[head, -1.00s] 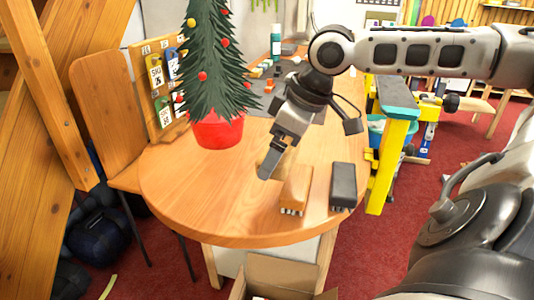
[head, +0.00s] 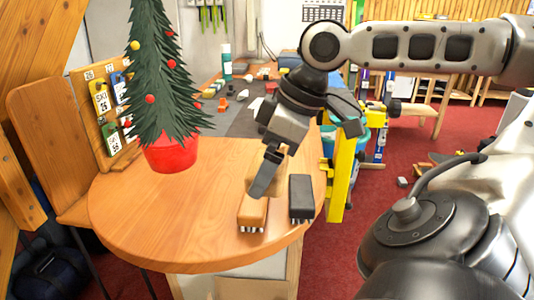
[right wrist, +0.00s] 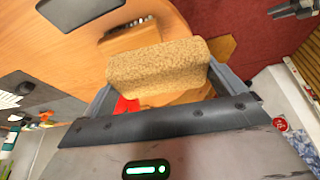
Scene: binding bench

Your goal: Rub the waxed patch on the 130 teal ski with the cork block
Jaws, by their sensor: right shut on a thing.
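My right gripper (head: 258,188) is over the round table, close to the wooden brush. In the right wrist view it is shut on a cork block (right wrist: 155,65), a speckled tan block held between the two fingers. In the head view the cork block (head: 250,183) is mostly hidden behind the gripper. I cannot make out the teal ski or its waxed patch; my right arm covers much of the area by the yellow stand (head: 342,172). My left gripper is not seen in the head view.
A wooden-backed brush (head: 253,214) and a black brush (head: 301,198) lie near the right edge of the round table (head: 150,225). A small tree in a red pot (head: 172,154) stands at left. The table's front left is clear.

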